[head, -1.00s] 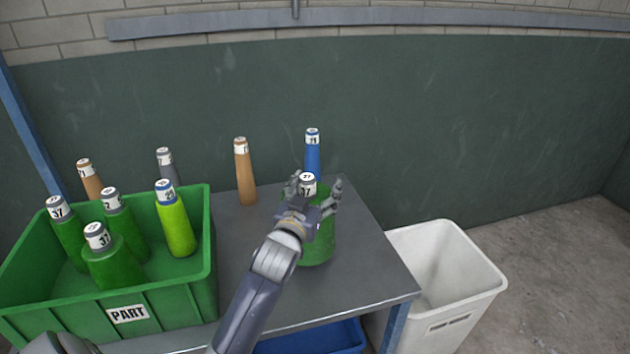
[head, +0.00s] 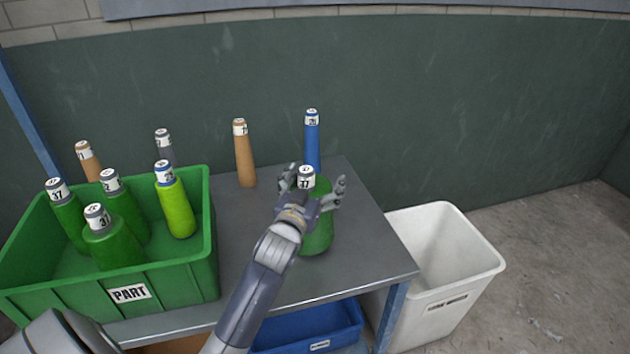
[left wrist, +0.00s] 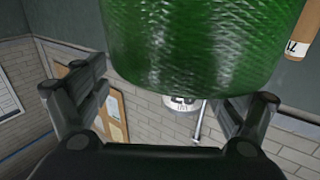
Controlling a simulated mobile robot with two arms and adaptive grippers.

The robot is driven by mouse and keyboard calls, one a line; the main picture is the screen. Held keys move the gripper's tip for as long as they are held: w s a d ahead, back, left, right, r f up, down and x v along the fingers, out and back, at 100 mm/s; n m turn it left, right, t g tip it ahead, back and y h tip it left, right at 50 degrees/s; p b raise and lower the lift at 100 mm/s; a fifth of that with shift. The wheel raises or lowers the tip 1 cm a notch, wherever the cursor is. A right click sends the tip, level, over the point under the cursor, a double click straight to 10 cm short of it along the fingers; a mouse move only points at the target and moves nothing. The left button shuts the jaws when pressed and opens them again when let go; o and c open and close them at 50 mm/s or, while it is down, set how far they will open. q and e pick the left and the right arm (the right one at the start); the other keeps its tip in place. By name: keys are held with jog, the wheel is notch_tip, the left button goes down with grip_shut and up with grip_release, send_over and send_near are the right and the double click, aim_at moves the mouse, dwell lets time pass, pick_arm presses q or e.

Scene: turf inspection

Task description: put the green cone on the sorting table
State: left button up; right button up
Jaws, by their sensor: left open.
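A green cone (head: 318,240) with a white cap marked 37 stands upright on the grey sorting table (head: 350,275), near its right side. My left gripper (head: 314,187) is open, with its fingers spread on either side of the cone's upper part. Part of the cone is hidden behind the gripper. In the left wrist view the cone (left wrist: 205,45) fills the top middle, and the open fingers (left wrist: 172,105) show apart on both sides. I cannot tell whether any finger touches it. My right gripper is not in view.
A green crate (head: 180,285) holding several green cones stands on the table's left. A blue cone (head: 312,145) stands behind the gripper, an orange one (head: 244,160) left of it. A white bin (head: 445,265) stands right of the table, a blue bin (head: 310,330) below.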

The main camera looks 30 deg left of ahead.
pick_arm(q)
jog(key=shift+s, duration=0.15)
jog(key=v, duration=1.1)
jog(key=shift+s+d+b, duration=0.2)
jog(key=shift+s+b, duration=0.15)
jog(key=shift+s, duration=0.05)
